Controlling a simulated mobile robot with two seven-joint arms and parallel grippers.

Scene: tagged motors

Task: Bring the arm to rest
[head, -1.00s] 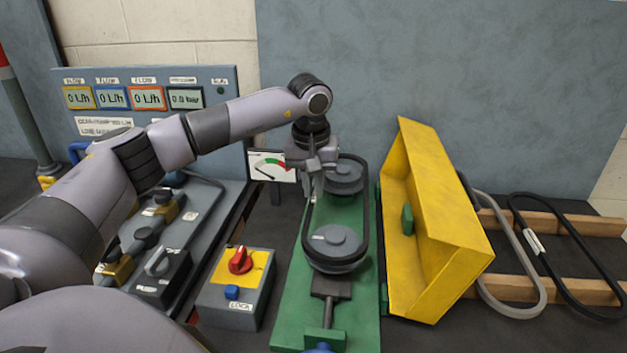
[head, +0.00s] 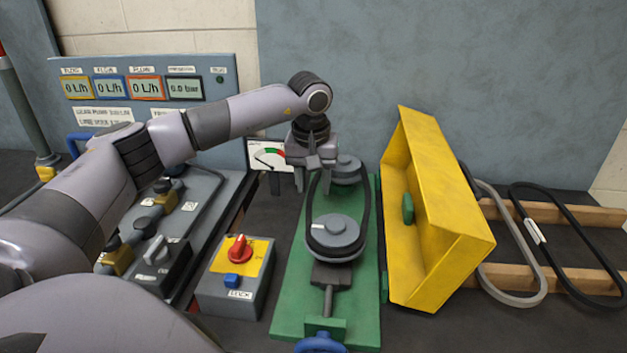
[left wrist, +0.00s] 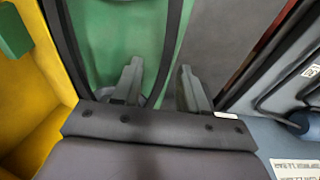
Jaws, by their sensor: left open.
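My left gripper (head: 313,185) is open and empty, pointing down at the rear left side of the black belt (head: 366,210). The belt runs around two grey pulleys, the front pulley (head: 335,232) and the rear pulley (head: 347,168), on a green base plate (head: 290,300). In the left wrist view the two fingers (left wrist: 160,85) are spread apart above the green plate's edge, with the belt (left wrist: 172,40) beside one finger. My right gripper is not in view.
A yellow guard (head: 440,200) stands open right of the plate. A lockable switch box (head: 235,280) with a red knob stands at its left. A gauge (head: 268,155) is behind the gripper. Spare belts (head: 515,260) lie on wooden bars at right. A display panel (head: 150,90) stands behind.

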